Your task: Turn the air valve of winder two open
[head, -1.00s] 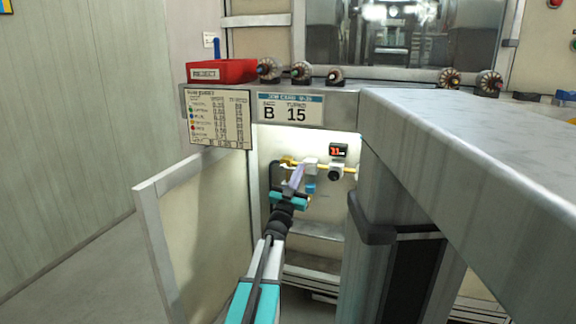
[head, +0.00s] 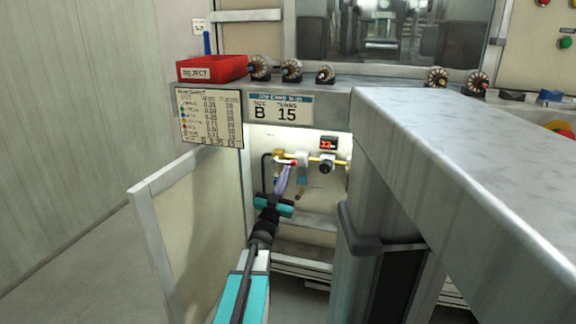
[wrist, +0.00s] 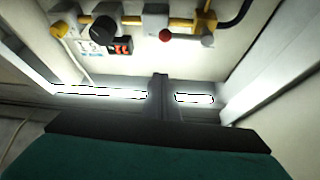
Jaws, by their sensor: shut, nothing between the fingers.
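A yellow air pipe (head: 314,158) runs across the inside of the open, lit cabinet. It carries a white block (head: 302,160) with a red knob (head: 293,162) at its left; the knob also shows in the wrist view (wrist: 165,34). A grey ball-ended part (wrist: 207,40) sits beside it. I cannot tell the valve's exact position. My gripper (head: 284,172) is shut and empty, just below and left of the white block in the head view. In the wrist view its dark fingers (wrist: 160,85) appear apart from the red knob.
A black round regulator (head: 326,166) and a red-lit display (head: 328,142) are right of the block. The cabinet door (head: 190,230) stands open at left. A grey bench (head: 450,150) and its leg stand close at right. A red reject bin (head: 212,68) is above.

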